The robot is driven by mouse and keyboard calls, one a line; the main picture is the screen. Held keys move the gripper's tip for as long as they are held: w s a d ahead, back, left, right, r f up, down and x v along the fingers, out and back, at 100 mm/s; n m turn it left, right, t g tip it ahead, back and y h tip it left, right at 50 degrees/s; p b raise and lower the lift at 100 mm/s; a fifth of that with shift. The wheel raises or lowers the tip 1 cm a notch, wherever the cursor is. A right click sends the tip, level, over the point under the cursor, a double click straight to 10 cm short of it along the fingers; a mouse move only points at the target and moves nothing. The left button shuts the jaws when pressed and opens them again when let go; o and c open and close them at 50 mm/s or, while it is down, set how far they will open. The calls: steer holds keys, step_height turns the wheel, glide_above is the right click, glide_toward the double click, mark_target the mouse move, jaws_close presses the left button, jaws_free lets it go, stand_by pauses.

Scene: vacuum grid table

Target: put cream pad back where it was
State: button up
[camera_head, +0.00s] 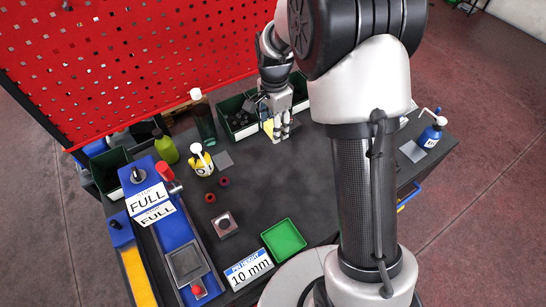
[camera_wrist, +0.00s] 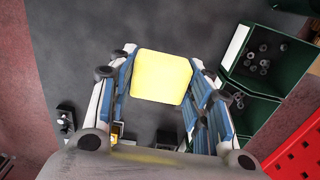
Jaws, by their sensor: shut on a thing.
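The cream pad (camera_wrist: 162,77), a pale yellow square with rounded corners, sits between the blue-lined fingers of my gripper (camera_wrist: 160,85) in the wrist view. My gripper (camera_head: 281,130) is shut on it, near the back of the dark table. In the head view only a yellow corner of the pad (camera_head: 268,127) shows at the left of the fingers. Its height above the table is hard to tell. The spot where it was before is not marked in view.
Green bins (camera_head: 238,122) with dark parts stand at the back by the red perforated board (camera_head: 120,60). A yellow bottle (camera_head: 202,163) and a grey square (camera_head: 223,160) are left of my gripper. A green tray (camera_head: 284,240) lies in front. The table's middle is clear.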

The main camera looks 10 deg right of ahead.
mark_target(274, 166)
step_height(274, 166, down, 18)
steer(key=b, duration=0.3)
steer(key=shift+s+r, duration=0.1)
steer(key=shift+r, duration=0.1)
steer(key=shift+f, duration=0.15)
steer(key=o, duration=1)
